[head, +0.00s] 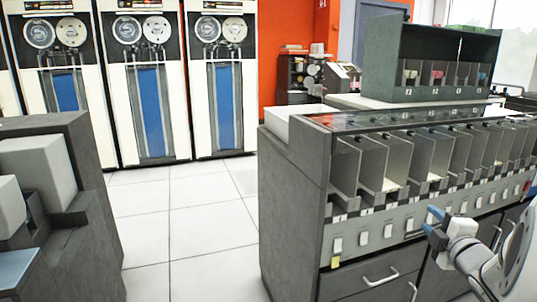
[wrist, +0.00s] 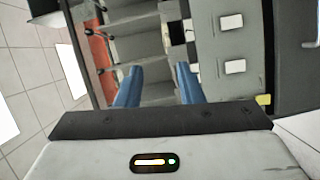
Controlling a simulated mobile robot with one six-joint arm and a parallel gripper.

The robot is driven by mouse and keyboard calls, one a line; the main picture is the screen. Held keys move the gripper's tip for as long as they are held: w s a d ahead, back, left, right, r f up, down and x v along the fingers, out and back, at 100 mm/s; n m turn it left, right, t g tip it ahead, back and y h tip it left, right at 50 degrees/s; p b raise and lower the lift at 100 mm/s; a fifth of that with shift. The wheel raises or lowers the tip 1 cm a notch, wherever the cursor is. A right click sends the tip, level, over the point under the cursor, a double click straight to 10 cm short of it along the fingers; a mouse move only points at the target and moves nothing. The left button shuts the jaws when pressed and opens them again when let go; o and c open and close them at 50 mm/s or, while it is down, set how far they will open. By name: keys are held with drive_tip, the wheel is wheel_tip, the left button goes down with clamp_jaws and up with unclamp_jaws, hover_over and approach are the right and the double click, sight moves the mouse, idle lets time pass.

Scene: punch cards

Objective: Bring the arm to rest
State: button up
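My gripper (head: 434,222) reaches in from the lower right in the head view, in front of the grey card sorter (head: 292,215). Its two blue fingers stand apart in the wrist view (wrist: 158,84), with nothing between them. The sorter's pockets and the panel with white square keys lie beyond the fingertips. I cannot tell the exact gap to the panel. The white and grey arm behind the gripper is partly cut off by the right picture edge.
A grey machine (head: 80,180) stands at the left. Tall tape cabinets (head: 153,100) line the back wall. A dark card rack (head: 430,50) stands behind the sorter. White tiled floor (head: 190,215) is free between the left machine and the sorter.

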drive_tip(key=s+a+r+m+g+h+p, duration=0.35)
drive_tip(key=a+r+m+g+p, duration=0.3)
drive_tip(key=r+m+p, duration=0.6)
drive_tip(key=s+a+r+m+g+y+p, duration=0.2)
drive_tip(key=s+a+r+g+p, duration=0.2)
drive_tip(key=s+a+p, duration=0.4)
drive_tip(key=s+a+r+m+g+y+p, duration=0.2)
drive_tip(key=s+a+r+g+p, duration=0.2)
drive_tip(key=s+a+p, duration=0.5)
drive_tip(key=shift+d, duration=0.15)
